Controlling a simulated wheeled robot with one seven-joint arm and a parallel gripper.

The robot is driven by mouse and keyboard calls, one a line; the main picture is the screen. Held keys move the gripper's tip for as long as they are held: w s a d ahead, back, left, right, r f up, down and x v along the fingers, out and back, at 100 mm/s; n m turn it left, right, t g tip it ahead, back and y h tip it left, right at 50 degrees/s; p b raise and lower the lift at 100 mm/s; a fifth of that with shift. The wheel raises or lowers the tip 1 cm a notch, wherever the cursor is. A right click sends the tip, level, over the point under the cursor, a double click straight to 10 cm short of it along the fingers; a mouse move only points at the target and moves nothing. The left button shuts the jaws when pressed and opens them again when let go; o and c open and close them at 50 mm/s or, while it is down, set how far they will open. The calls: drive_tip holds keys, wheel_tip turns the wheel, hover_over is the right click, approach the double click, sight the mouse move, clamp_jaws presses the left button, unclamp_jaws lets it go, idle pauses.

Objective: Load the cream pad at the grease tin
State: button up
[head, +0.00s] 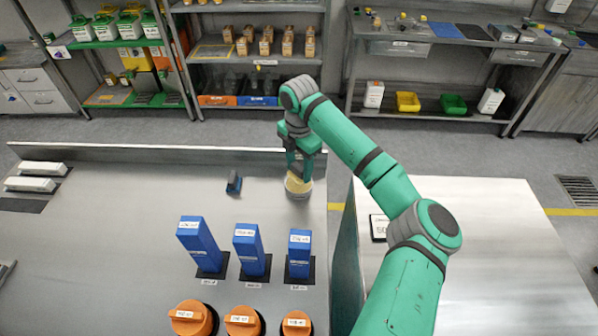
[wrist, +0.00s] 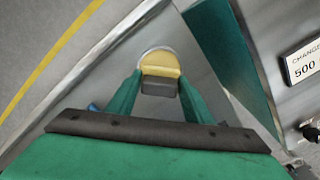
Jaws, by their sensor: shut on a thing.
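The grease tin (head: 297,192) is a small pale round tin near the right edge of the grey bench, with yellow grease inside. In the wrist view the tin (wrist: 143,53) shows its rim around the yellow fill. My gripper (head: 299,173) points down right over the tin. Its green fingers are shut on a dark grey block (wrist: 158,88), which looks like the holder of the cream pad. A yellowish band borders the block on the tin side. The pad's face is hidden, and I cannot tell whether it touches the grease.
Blue upright boxes (head: 250,250) and orange round-topped items (head: 243,321) stand nearer me. A gap separates this bench from the right-hand table (head: 500,250), which carries a display. A raised lip (head: 150,152) runs along the back.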

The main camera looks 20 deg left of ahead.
sight(300, 167)
drive_tip(key=shift+r, duration=1.8)
drive_tip(key=shift+d, duration=0.15)
